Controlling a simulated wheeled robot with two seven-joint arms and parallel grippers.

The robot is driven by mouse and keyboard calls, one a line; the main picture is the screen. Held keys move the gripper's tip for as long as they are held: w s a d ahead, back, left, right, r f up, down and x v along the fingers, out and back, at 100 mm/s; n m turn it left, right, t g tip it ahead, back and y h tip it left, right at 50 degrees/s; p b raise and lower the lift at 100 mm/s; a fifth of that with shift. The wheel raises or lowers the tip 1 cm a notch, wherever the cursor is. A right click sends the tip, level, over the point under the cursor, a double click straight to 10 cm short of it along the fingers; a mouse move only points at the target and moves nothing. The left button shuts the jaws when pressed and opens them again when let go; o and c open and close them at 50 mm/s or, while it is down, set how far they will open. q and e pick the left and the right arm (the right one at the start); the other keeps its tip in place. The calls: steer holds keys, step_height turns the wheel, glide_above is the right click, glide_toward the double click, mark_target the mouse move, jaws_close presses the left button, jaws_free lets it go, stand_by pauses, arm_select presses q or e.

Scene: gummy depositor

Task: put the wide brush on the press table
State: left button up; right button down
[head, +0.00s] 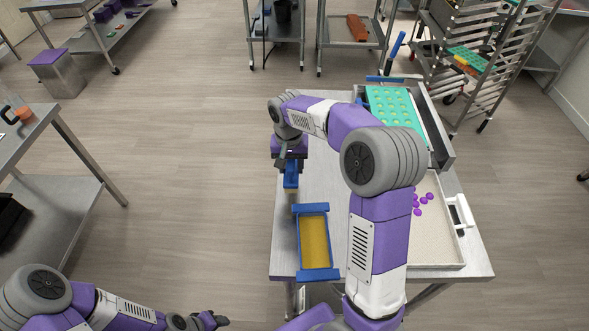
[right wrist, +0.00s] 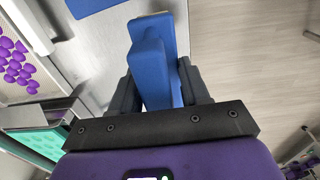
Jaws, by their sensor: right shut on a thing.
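My right gripper (head: 290,160) is shut on a blue wide brush (head: 291,176), over the left edge of the metal table with the press (head: 338,185). In the right wrist view the blue brush (right wrist: 152,75) stands between the two dark fingers; its bristles are hidden there. Whether it touches the tabletop is not clear. My left gripper (head: 212,321) is low at the bottom left, away from the table, and too small to tell open or shut.
On the table are a blue-handled tray with a yellow inside (head: 315,243), a green mould (head: 393,112) at the back and a pale tray with purple gummies (head: 440,222) at right. A strip of tabletop in the middle is bare. A rack (head: 490,60) stands behind.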

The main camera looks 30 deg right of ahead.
steer(key=shift+f, duration=0.55)
steer(key=shift+f+b, duration=0.55)
steer(key=shift+f, duration=2)
steer(key=shift+f, duration=0.1)
steer(key=c, duration=0.5)
jaws_free()
steer(key=shift+c, duration=0.2)
steer(key=r, duration=0.4)
steer(key=r+p, duration=0.1)
steer(key=r, duration=0.3)
steer(key=r+p, duration=0.1)
steer(key=r, duration=0.3)
steer(key=shift+a+r, duration=0.1)
steer(key=shift+a, duration=0.15)
